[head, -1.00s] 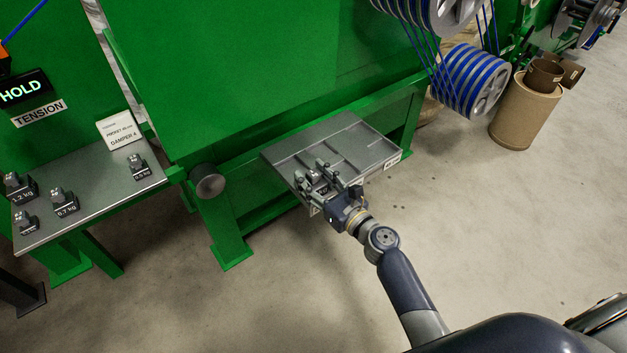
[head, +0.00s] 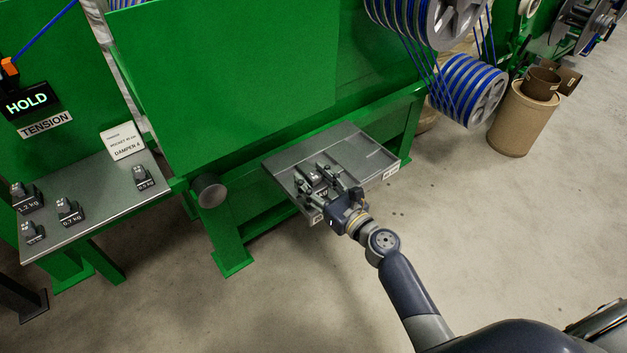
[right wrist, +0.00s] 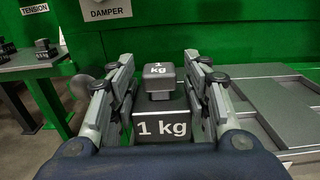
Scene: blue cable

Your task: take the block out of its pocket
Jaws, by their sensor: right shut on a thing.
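A dark grey block marked 1 kg (right wrist: 160,128), with a smaller knob on top, stands upright between the fingers of my right gripper (right wrist: 158,68). My right gripper is shut on it. In the head view the block (head: 317,178) and the right gripper (head: 315,174) are over the left part of a grey metal tray with pockets (head: 350,146). The fingers and the block hide its pocket, so I cannot tell whether its base is clear of the tray. My left gripper is not in view.
The tray is fixed to a green machine (head: 220,90). A round dark knob (head: 210,191) sticks out between shelf and tray. The tray's right pockets look empty.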

